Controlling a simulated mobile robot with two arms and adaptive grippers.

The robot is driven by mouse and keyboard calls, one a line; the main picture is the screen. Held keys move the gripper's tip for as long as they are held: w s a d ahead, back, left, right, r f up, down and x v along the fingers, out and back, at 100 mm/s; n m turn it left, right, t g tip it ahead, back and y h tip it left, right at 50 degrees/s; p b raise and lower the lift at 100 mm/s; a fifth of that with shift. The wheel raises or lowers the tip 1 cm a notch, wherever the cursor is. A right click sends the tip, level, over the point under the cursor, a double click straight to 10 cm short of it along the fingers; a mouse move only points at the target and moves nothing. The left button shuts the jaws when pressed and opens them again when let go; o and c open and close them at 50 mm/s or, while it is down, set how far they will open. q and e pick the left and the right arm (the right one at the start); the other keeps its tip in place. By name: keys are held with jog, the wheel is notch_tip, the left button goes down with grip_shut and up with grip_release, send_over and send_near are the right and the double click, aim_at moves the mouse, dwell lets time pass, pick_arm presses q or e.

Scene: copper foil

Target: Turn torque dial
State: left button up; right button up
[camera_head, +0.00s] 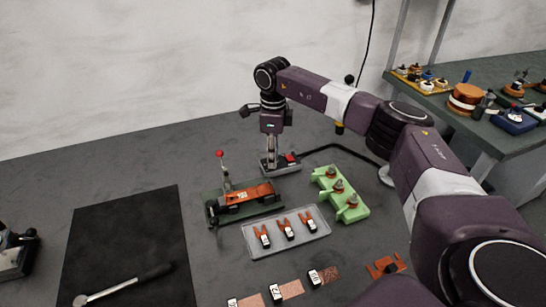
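My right gripper (273,147) points down at the back of the table, at the end of the purple arm. Its fingers are small and dark, and I cannot tell whether they are open or shut. Right below it sits a small grey device (284,169) with a red part on top. The gripper hides part of this device, and I cannot make out a dial on it or tell whether they touch. A torque wrench (125,284) with a dark handle lies on the black mat (118,235) at the front left. I see no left gripper that I can be sure of.
A green base with an orange block and red-knobbed lever (245,196) stands left of a light green rack (353,211). A grey tray (253,247) holds orange forked pieces. Copper strips (292,288) lie in front. A grey and dark object (13,257) is at the left edge.

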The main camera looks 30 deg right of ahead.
jog(key=shift+o, duration=1.4)
notch_tip(320, 180, up, 12)
